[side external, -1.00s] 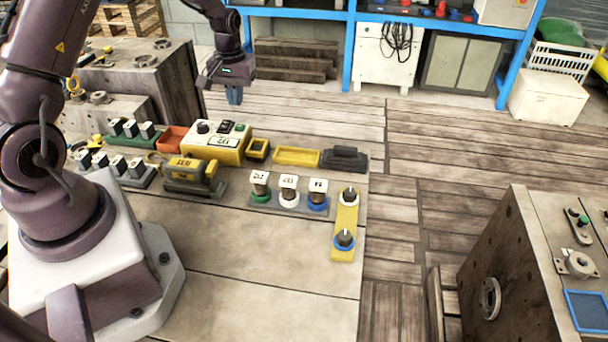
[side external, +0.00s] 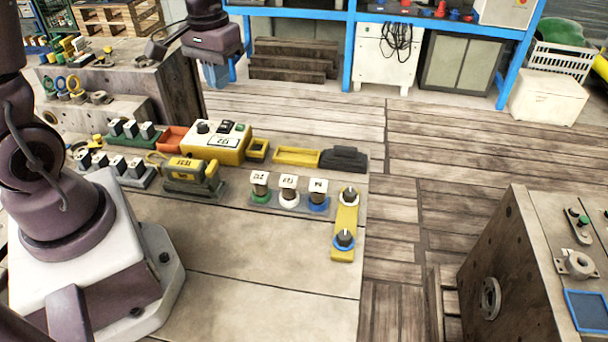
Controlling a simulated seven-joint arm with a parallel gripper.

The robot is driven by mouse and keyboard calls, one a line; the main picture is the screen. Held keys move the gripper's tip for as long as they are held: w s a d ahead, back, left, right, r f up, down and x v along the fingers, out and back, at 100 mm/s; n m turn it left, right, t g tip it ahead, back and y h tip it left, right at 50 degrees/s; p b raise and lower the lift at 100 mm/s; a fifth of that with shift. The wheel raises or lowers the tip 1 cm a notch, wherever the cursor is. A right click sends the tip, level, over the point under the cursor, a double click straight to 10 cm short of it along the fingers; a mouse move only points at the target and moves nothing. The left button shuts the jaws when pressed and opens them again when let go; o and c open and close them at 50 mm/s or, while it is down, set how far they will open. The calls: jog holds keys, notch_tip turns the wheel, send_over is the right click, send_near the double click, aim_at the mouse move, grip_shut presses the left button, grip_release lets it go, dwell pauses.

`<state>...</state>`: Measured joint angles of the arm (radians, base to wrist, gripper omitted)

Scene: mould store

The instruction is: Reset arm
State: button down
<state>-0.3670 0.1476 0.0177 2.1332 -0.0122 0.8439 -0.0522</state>
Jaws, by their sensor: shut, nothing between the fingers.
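My gripper (side external: 216,77) hangs in the air at the top of the side external view, pointing down. Its blue fingers are together, with nothing seen between them. It is above and behind the work table (side external: 275,262) and apart from everything on it. The upper part of my arm runs out of the picture at the top.
On the table stand a yellow control box (side external: 222,141), a yellow device on a grey stand (side external: 191,175), a rack of knobs (side external: 289,194), a yellow two-knob strip (side external: 345,228), yellow trays (side external: 297,156) and a dark block (side external: 344,159). The table's front middle is clear.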

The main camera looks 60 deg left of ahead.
jog(key=s+d+r+m+t, duration=0.5)
jog(key=s+d+r, duration=0.5)
jog(key=d+r, duration=0.1)
jog(key=shift+d+r, duration=0.2)
jog(key=shift+d, duration=0.2)
